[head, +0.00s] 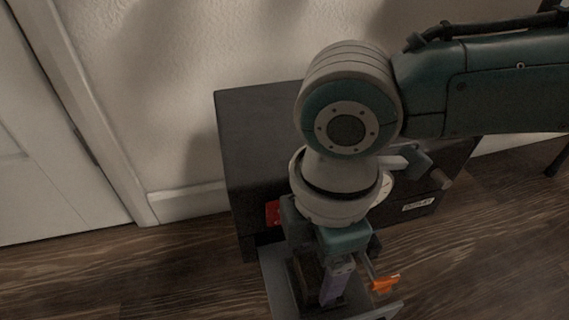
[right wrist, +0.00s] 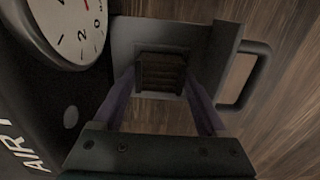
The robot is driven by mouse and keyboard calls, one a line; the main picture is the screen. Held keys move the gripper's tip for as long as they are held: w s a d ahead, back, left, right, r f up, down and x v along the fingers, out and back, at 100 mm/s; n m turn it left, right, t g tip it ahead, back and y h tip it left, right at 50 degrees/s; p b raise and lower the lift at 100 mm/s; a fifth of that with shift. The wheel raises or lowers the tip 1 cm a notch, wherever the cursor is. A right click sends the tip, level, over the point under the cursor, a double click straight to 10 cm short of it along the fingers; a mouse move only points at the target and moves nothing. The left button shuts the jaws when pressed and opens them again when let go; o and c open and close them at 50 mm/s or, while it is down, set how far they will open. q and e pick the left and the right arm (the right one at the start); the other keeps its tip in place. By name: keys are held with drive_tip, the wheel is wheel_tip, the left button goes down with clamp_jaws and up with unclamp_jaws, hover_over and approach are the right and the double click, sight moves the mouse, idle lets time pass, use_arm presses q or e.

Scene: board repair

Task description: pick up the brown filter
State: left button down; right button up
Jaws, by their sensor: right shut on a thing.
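The brown filter (right wrist: 160,72) is a dark, ribbed block in the upper middle of the right wrist view, over a grey open drawer (right wrist: 126,40). My right gripper (right wrist: 160,82) has its two purple fingers on either side of the filter and is shut on it. In the head view the right gripper (head: 330,290) points down into the drawer (head: 279,285), which juts from the front of a dark cabinet. There the filter is mostly hidden by the gripper. I cannot tell whether it still touches the drawer floor. My left gripper is not in view.
The dark cabinet (head: 250,135) stands against a pale wall. Its front carries a red part (head: 272,213), a white label (head: 417,205) and a round gauge (right wrist: 70,30). The drawer has a handle (right wrist: 248,78) at its outer end. An orange piece (head: 385,284) shows beside the gripper. Wooden floor lies around.

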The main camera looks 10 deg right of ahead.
drive_tip(key=c, duration=0.5)
drive_tip(key=shift+c, duration=0.2)
drive_tip(key=shift+r, duration=0.1)
